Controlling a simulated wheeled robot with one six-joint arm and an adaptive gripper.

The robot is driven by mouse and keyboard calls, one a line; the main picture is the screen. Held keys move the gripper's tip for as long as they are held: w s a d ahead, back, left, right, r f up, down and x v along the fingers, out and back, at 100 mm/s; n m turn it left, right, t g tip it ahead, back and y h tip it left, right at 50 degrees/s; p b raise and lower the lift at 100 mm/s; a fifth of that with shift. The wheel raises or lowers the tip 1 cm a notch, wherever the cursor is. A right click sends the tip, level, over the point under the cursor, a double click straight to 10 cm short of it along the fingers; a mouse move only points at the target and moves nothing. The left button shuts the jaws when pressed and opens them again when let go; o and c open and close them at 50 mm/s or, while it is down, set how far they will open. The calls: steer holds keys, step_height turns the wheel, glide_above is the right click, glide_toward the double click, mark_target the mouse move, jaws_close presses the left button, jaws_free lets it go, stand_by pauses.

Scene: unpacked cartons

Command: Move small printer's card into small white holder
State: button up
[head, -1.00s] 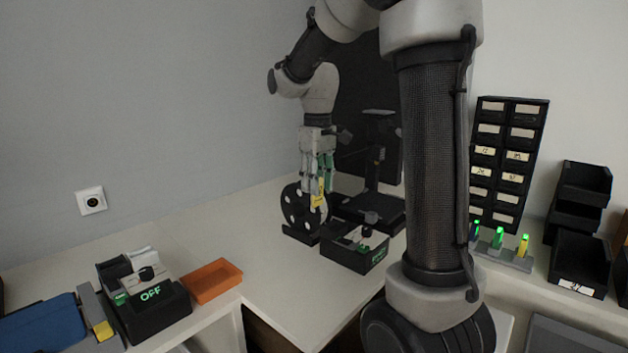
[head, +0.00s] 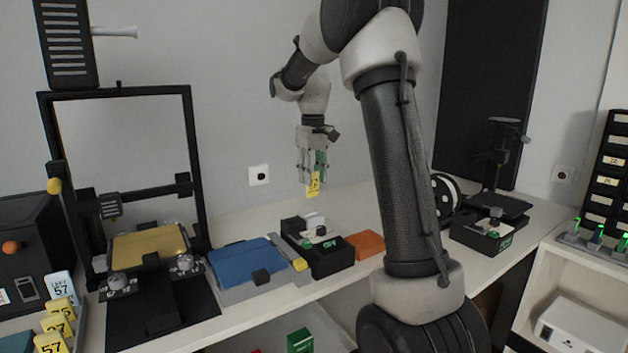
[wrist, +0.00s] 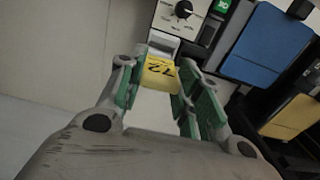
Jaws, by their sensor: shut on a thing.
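My gripper (head: 314,166) is shut on a yellow card (head: 313,184), held above the back of the bench. In the wrist view, the card (wrist: 159,73) shows dark digits that look like 72, between the green-padded fingers (wrist: 158,90). A black control box (head: 331,261) with a green lit label stands below and to the right of the card, apart from it. A small white block (head: 313,220) is at the back of that box; a white block also shows just beyond the card in the wrist view (wrist: 163,41). I cannot tell whether this is the small white holder.
A large printer (head: 148,262) with a yellow plate is at the left. A blue plate (head: 240,261) and an orange tray (head: 366,244) flank the control box. A smaller printer (head: 497,200) and second control box (head: 482,236) stand at the right. Numbered cards (head: 58,325) stand front left.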

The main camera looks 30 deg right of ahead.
mark_target(312, 191)
steer(key=shift+a, duration=0.25)
steer(key=shift+d+f, duration=0.1)
steer(key=shift+f, duration=2.1)
steer(key=shift+f, duration=0.35)
steer(key=shift+f, duration=1.4)
steer(key=o, duration=0.8)
step_height(312, 191, up, 12)
